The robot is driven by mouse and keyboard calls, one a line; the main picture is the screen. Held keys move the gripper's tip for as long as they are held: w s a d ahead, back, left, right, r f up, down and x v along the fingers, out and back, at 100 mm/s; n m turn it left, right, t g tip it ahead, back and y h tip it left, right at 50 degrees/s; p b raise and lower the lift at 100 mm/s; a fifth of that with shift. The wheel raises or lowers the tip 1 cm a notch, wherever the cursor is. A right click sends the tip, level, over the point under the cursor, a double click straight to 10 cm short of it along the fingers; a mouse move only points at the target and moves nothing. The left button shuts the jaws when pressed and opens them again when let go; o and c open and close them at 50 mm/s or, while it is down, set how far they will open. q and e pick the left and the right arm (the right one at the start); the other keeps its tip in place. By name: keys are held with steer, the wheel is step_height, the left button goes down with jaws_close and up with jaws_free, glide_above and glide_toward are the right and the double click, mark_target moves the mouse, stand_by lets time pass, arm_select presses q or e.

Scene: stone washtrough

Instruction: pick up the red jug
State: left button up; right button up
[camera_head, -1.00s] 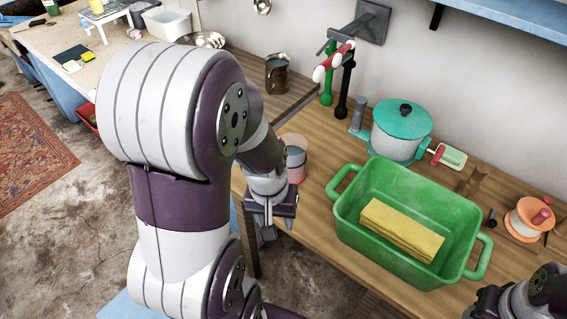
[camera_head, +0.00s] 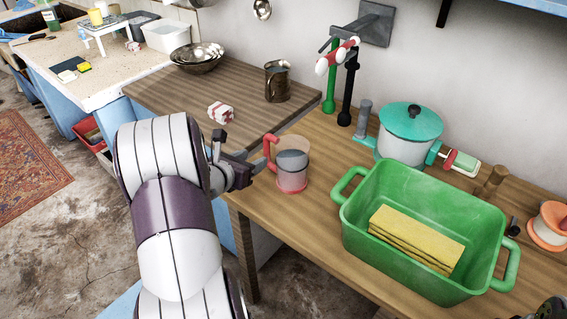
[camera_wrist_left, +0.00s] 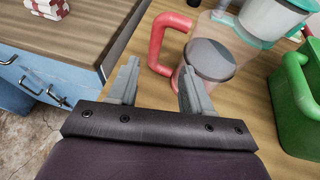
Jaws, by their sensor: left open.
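The red jug (camera_head: 292,168) stands upright on the wooden counter. It has a clear body, a red base and a red handle on its left, and something grey shows inside. My left gripper (camera_head: 247,162) is open and empty just left of the handle, at about the jug's height. In the left wrist view, the jug (camera_wrist_left: 218,62) is at the upper right. Its handle shows ahead of and between the two fingertips of my left gripper (camera_wrist_left: 160,68), the right fingertip overlapping the jug's lower edge. I cannot tell whether they touch.
A green tub (camera_head: 365,215) with yellow cloths or sponges stands right of the jug. A teal-lidded pot (camera_head: 405,150) and taps (camera_head: 345,90) are behind. A dark mug (camera_head: 277,82) and a red-and-white bundle (camera_head: 220,113) sit on the left counter (camera_head: 165,92).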

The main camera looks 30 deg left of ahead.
mark_target(265, 150)
arm_select(q)
steer(key=x, duration=1)
steer(key=shift+s+a, duration=0.15)
steer(key=shift+a, duration=0.25)
steer(key=shift+s, duration=0.1)
steer(key=shift+c, duration=1.2)
steer(key=shift+r, duration=0.1)
jaws_close()
